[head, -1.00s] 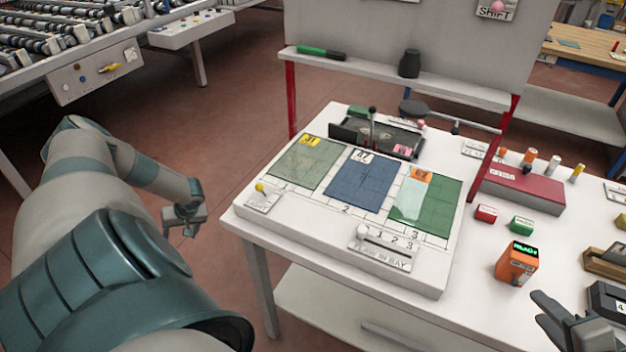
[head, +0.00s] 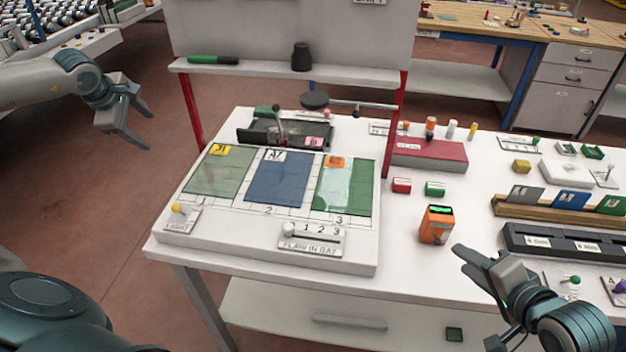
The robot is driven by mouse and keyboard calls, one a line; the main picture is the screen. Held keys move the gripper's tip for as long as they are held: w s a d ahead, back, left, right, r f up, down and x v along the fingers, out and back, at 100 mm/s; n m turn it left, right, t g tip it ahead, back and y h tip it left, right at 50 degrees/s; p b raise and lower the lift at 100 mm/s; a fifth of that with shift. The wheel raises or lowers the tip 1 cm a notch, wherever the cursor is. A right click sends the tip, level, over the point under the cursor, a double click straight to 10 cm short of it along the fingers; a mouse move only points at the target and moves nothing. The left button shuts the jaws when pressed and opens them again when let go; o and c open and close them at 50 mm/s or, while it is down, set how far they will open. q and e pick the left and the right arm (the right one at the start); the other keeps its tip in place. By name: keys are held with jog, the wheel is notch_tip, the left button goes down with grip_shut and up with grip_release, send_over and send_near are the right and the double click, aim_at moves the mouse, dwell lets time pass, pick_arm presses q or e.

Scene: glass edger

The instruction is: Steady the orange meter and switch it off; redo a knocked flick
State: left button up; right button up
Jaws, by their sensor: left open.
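The orange meter (head: 434,229) stands upright on the white bench, right of the raised panel board. Its dark top display shows green lit characters, too small to read. My left gripper (head: 148,132) is open and empty, over the floor left of the bench, far from the meter.
Red (head: 401,185) and green (head: 435,189) blocks sit behind the meter. The board (head: 360,256) with three coloured panels is to its left. A wooden rack (head: 540,213) and a black tray (head: 520,236) stand to its right. Bench around the meter is clear.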

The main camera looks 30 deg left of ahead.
aim_at(438, 213)
pick_arm(q)
jog(key=w+d+r+n+t+h, duration=0.1)
jog(key=w+d+r+h, duration=0.15)
jog(key=d, duration=0.25)
jog(key=w+d+r+t+h, duration=0.1)
jog(key=w+d+r, duration=0.2)
jog(key=d, duration=0.2)
jog(key=w+d+f+h, duration=0.2)
jog(key=w+d+f, duration=0.1)
jog(key=d, duration=0.8)
jog(key=w+d+f+m+g+h, duration=0.1)
jog(key=d+f, duration=0.4)
jog(key=d, duration=0.6)
jog(key=w+d+f+m+g+h, duration=0.1)
jog(key=w+d+f+h, duration=0.3)
jog(key=d, duration=0.6)
jog(key=shift+w+d+h, duration=0.35)
jog(key=shift+d+h, duration=0.05)
jog(key=shift+h, duration=0.35)
jog(key=d+h, duration=0.1)
jog(key=d, duration=0.3)
jog(key=d+m+g+h, duration=0.1)
jog(key=d, duration=0.4)
jog(key=d+h, duration=0.1)
jog(key=d, duration=0.4)
jog(key=shift+s+d+g, duration=0.1)
jog(key=shift+d+g, duration=0.05)
jog(key=shift+g, duration=0.15)
jog(key=shift+d, duration=0.1)
